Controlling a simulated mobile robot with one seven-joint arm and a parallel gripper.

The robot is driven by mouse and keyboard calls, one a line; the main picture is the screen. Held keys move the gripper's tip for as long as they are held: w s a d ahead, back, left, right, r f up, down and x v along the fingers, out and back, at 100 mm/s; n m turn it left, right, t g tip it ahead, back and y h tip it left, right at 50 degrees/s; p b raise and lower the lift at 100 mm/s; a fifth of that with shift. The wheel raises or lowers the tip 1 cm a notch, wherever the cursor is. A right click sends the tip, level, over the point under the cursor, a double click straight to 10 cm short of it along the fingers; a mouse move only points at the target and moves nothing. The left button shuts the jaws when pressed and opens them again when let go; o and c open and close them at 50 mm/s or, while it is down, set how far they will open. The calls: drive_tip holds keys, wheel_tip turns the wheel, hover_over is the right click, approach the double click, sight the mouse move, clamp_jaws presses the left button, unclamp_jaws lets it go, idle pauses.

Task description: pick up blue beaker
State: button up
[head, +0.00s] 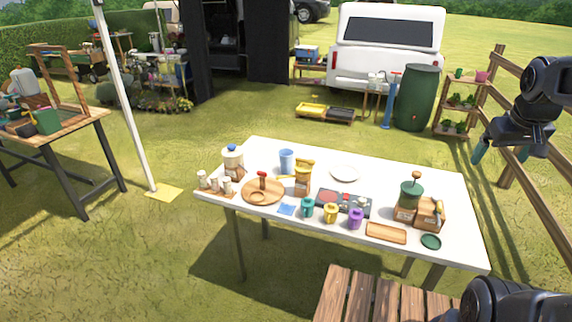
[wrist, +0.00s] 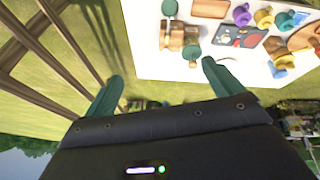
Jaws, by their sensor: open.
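The blue beaker (head: 287,161) stands upright at the back left part of the white table (head: 390,178), just behind a wooden grinder-like item (head: 303,178). My gripper (head: 501,152) hangs in the air at the far right, beyond the table's right edge and far from the beaker. Its two teal fingers are apart with nothing between them. The wrist view shows the open fingers (wrist: 162,76) in front of the table edge and grass. A blue shape (wrist: 280,71) near the right there looks like the beaker.
Teal, yellow and purple mugs (head: 355,219) line the table's front, near a wooden plate (head: 263,191) and a dark tray (head: 343,202). A green grinder (head: 411,193) stands at the right. A white plate (head: 345,173) lies behind. A wooden fence (head: 535,170) is close to my gripper.

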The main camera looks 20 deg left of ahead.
drive_tip(key=w+a+r+n, duration=0.2)
drive_tip(key=w+a+n, duration=0.35)
drive_tip(key=w, duration=0.45)
drive_tip(key=w+a+f+n, duration=0.3)
drive_tip(key=w+a+n, duration=0.9)
drive_tip(key=w+a, duration=0.2)
drive_tip(key=n+y, duration=0.3)
drive_tip(key=n, duration=1.9)
approach(288, 150)
drive_tip(key=shift+s+d+f+g, duration=0.2)
drive_tip(key=shift+s+d+f, duration=0.1)
drive_tip(key=shift+s, duration=0.15)
drive_tip(key=shift+s+d+f+g, duration=0.2)
drive_tip(key=shift+s+f, duration=0.15)
drive_tip(key=shift+s, duration=0.15)
drive_tip(key=shift+a+f+n, duration=0.25)
drive_tip(key=shift+f, duration=0.15)
drive_tip(key=x, duration=0.5)
drive_tip(key=shift+r, duration=0.1)
drive_tip(key=shift+a+x, duration=0.15)
drive_tip(key=shift+x, duration=1.15)
drive_tip(key=shift+a+x, duration=0.15)
drive_tip(key=shift+x, duration=1.15)
drive_tip(key=shift+s, duration=0.1)
